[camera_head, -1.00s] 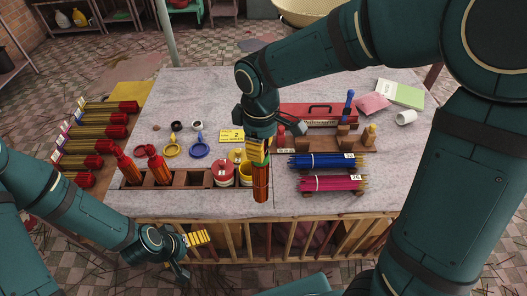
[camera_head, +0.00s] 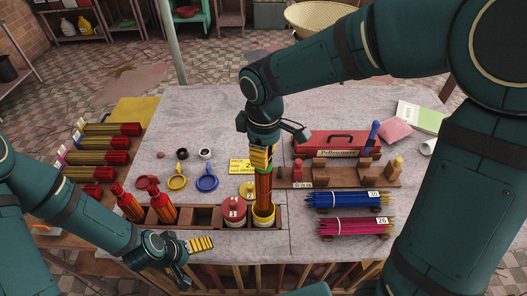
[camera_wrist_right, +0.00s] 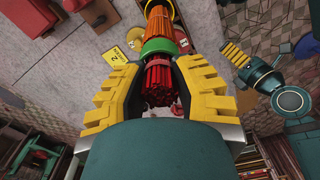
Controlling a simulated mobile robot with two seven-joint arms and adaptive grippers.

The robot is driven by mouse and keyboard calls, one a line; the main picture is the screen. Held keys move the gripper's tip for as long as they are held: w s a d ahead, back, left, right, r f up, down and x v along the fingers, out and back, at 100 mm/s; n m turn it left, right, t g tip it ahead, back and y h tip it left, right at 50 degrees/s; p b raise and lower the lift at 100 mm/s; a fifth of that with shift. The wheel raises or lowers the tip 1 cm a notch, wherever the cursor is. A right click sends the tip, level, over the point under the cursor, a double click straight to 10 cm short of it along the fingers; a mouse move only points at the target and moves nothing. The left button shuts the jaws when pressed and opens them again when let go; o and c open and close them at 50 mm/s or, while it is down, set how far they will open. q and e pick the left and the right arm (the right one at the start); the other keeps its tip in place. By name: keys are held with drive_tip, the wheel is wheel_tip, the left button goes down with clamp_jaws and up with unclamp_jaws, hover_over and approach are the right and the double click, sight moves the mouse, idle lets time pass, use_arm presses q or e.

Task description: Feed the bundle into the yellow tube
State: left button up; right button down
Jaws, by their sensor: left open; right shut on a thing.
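The bundle (camera_head: 263,184) is a round pack of orange-brown sticks with a green band and dark red ends. My right gripper (camera_head: 261,158) is shut on it near its upper end and holds it upright. In the right wrist view, the yellow fingers flank the red end of the bundle (camera_wrist_right: 158,80). The yellow tube (camera_head: 263,221) stands in the right end of a wooden rack. The bundle's lower end overlaps its mouth and looks to be in it; the depth is hidden. My left gripper (camera_head: 190,246) is open and empty at the table's front edge.
A red lidded tube (camera_head: 234,209) stands beside the yellow one, and two red-orange tubes (camera_head: 160,206) stand further left. Blue (camera_head: 347,200) and magenta (camera_head: 356,227) stick bundles lie to the right.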

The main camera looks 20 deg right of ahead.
sight(264, 180)
drive_tip(key=shift+w+f+b, duration=0.1)
drive_tip(key=shift+f+b, duration=0.45)
drive_tip(key=shift+f, duration=0.3)
drive_tip(key=shift+f+b, duration=1.5)
drive_tip(key=shift+f, duration=0.5)
